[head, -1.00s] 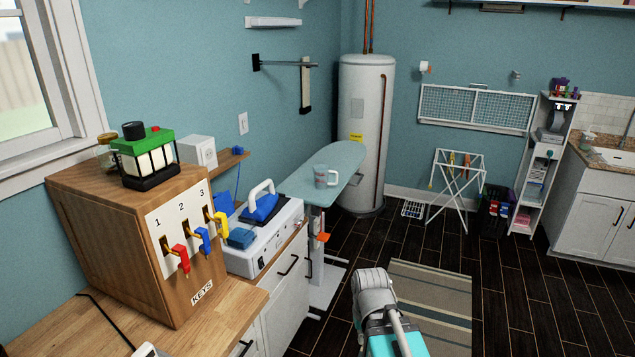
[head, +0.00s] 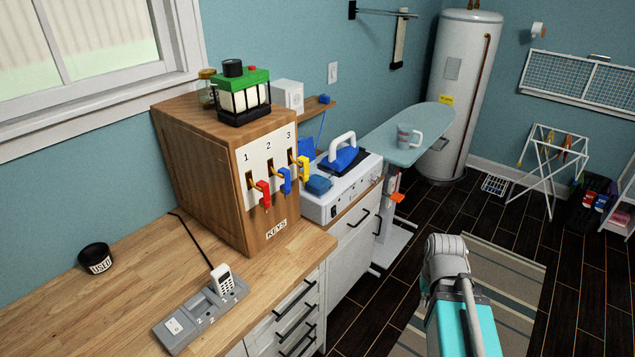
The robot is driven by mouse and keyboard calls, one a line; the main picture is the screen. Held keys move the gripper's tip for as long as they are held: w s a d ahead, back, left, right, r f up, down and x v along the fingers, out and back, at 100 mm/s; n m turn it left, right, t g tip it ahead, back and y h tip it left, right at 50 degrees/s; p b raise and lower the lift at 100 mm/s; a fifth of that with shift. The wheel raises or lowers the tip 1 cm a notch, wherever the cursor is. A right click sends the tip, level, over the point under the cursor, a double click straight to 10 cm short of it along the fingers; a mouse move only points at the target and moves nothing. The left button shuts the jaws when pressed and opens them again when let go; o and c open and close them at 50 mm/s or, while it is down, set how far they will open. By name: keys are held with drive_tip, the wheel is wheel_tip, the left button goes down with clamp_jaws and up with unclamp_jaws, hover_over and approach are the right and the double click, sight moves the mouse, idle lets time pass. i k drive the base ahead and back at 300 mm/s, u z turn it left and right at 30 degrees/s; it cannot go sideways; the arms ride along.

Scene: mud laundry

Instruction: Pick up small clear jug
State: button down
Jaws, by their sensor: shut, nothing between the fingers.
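A small clear jug (head: 404,138) with a handle and reddish marks stands upright on the pale teal ironing board (head: 432,120), toward its near end. It is small in the head view and seems unobstructed. My gripper is not in view; only part of my grey and teal arm shows at the lower right, apart from the jug.
A wooden key cabinet (head: 195,160) with a green-topped lantern (head: 243,95) stands on the wooden counter (head: 130,290). A blue iron (head: 343,158) sits on a white unit (head: 350,185) beside the board. A water heater (head: 465,90) stands behind it.

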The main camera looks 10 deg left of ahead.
sight(405, 131)
drive_tip(key=z, duration=0.05)
drive_tip(key=i, duration=3.05)
drive_tip(key=z, duration=0.15)
